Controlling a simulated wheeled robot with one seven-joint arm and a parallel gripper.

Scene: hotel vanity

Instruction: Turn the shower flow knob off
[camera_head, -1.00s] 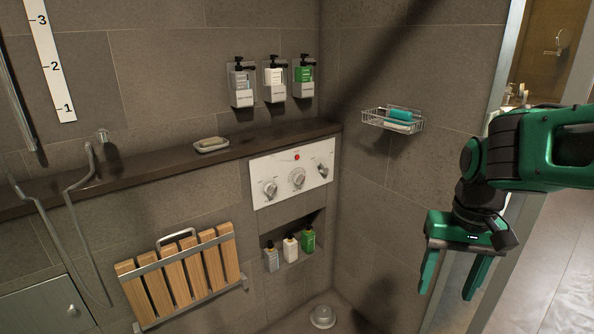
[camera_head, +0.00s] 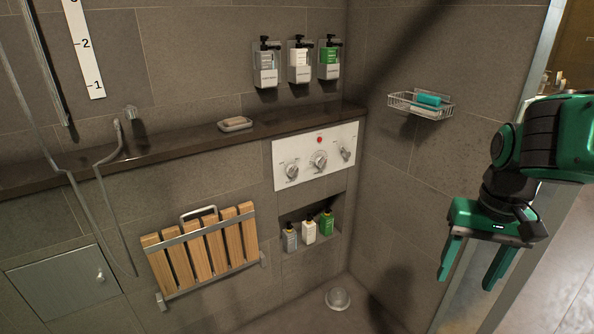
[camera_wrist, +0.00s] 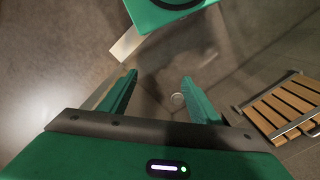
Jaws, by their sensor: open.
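A white control panel (camera_head: 287,184) is set in the back wall below the dark ledge. It carries a left knob (camera_head: 291,170), a middle knob (camera_head: 318,161), a right lever-like knob (camera_head: 345,151) and a red button (camera_head: 320,140). The labels are too small to read, so I cannot tell which one is the flow knob. My gripper (camera_head: 470,277) is open and empty at the right, pointing down, well apart from the panel. In the wrist view my gripper (camera_wrist: 158,97) has its two green fingers spread with nothing between them; the panel is not in that view.
A wire basket (camera_head: 421,107) hangs on the right wall between my arm and the panel. A niche with several bottles (camera_head: 309,231) lies below the panel. A folded slatted wooden seat (camera_head: 205,250) is at left. Three dispensers (camera_head: 300,62) hang above the ledge (camera_head: 180,150).

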